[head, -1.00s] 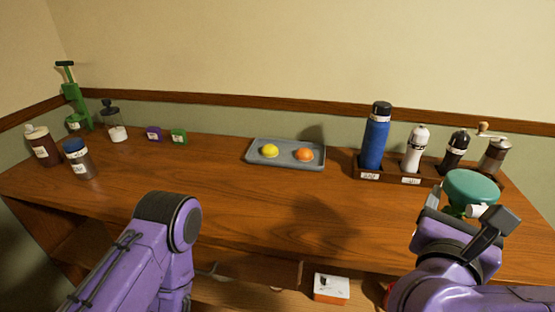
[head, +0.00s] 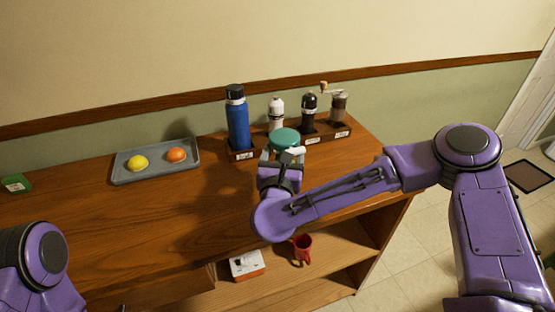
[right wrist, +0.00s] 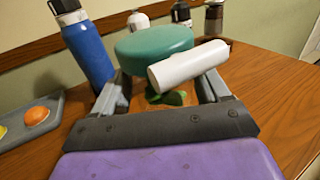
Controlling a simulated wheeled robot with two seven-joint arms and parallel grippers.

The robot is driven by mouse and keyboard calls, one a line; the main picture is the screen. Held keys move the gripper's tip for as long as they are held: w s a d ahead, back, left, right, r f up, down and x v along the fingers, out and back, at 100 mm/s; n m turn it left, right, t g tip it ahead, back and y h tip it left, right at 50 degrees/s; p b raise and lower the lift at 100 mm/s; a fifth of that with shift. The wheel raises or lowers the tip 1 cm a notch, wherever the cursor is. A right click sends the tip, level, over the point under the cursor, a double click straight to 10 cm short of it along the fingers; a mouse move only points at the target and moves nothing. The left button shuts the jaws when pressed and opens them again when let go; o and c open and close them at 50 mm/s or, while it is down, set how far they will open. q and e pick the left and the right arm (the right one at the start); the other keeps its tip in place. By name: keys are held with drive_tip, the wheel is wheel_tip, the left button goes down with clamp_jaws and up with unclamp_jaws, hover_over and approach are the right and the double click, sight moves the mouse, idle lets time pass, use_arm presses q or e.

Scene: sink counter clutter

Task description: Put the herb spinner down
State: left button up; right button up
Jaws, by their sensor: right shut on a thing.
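The herb spinner has a teal round lid (head: 285,137) and a white handle (head: 294,151). In the right wrist view its teal lid (right wrist: 155,48) and white cylinder handle (right wrist: 188,66) stand above the fingers, with some green below. My right gripper (head: 279,160) is shut on it, over the right part of the counter in front of the rack. The fingers also show in the right wrist view (right wrist: 160,92). Whether the spinner's base touches the counter is hidden. My left arm shows at the lower left, but its gripper is out of view.
A blue bottle (head: 237,119), white mill (head: 276,114), black mill (head: 309,112) and hand grinder (head: 338,105) stand in a labelled rack (head: 315,138) behind. A grey tray (head: 125,174) holds a lemon and an orange. Bare counter (head: 120,220) lies left. A red mug (head: 303,247) sits below.

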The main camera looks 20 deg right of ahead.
drive_tip(key=f, duration=0.1)
drive_tip(key=w+f, duration=0.1)
drive_tip(key=f, duration=0.1)
drive_tip(key=w+f, duration=0.1)
drive_tip(key=f, duration=0.1)
drive_tip(key=shift+w+a+f+p, duration=0.1)
drive_tip(key=shift+w+f+p, duration=0.1)
drive_tip(key=shift+p, duration=0.2)
drive_tip(key=shift+f, duration=0.4)
drive_tip(key=o, duration=1.2)
drive_tip(key=shift+r, duration=0.2)
drive_tip(key=b+v, duration=0.4)
drive_tip(key=v, duration=0.7)
drive_tip(key=shift+s+a, duration=0.2)
drive_tip(key=shift+s, duration=0.3)
